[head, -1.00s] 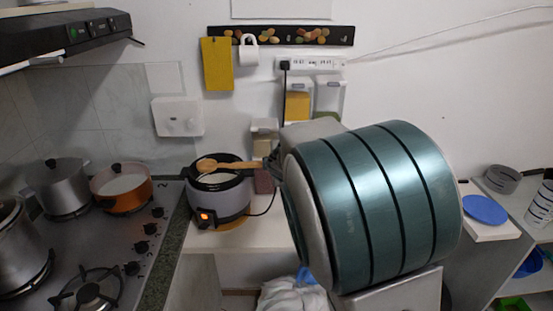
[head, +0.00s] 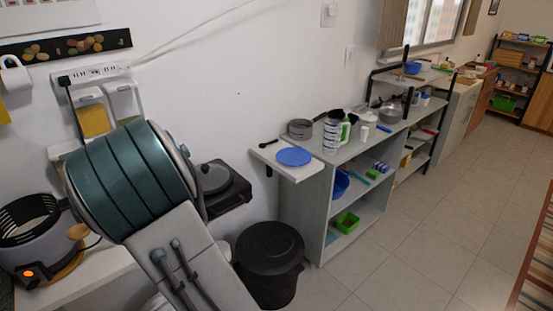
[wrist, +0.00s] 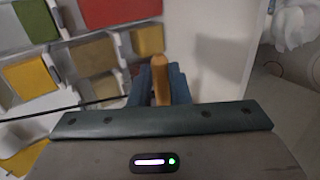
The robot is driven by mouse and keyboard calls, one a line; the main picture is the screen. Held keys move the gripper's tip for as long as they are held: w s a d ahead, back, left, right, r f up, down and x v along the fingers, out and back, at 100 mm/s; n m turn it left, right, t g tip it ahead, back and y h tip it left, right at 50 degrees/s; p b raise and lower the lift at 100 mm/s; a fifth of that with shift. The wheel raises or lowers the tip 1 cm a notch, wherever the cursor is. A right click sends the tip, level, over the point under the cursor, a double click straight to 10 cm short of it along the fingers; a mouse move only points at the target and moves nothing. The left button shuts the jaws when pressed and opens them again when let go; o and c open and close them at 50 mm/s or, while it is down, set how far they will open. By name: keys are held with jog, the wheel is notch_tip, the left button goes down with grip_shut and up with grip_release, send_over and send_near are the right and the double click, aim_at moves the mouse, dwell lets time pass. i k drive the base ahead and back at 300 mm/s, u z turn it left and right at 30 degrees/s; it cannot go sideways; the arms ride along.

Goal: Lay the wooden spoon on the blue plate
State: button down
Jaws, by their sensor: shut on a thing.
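The wooden spoon (wrist: 160,72) is held upright between the blue fingers of my gripper (wrist: 161,88) in the wrist view. My arm hides the gripper and most of the spoon there. The blue plate (head: 294,157) lies flat and empty on a small white shelf (head: 268,154) at the middle of the head view, well to the right of the spoon.
A grey cooker (head: 38,246) with an orange light stands at the left. Spice dispensers (head: 92,115) hang on the wall by my arm. A dark pot on a burner (head: 214,177) and a black bin (head: 270,262) lie between arm and plate. Open floor is at the right.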

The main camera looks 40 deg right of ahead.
aim_at(294, 157)
jog(key=z, duration=1.2)
jog(key=i, duration=0.7)
jog(key=z, duration=1)
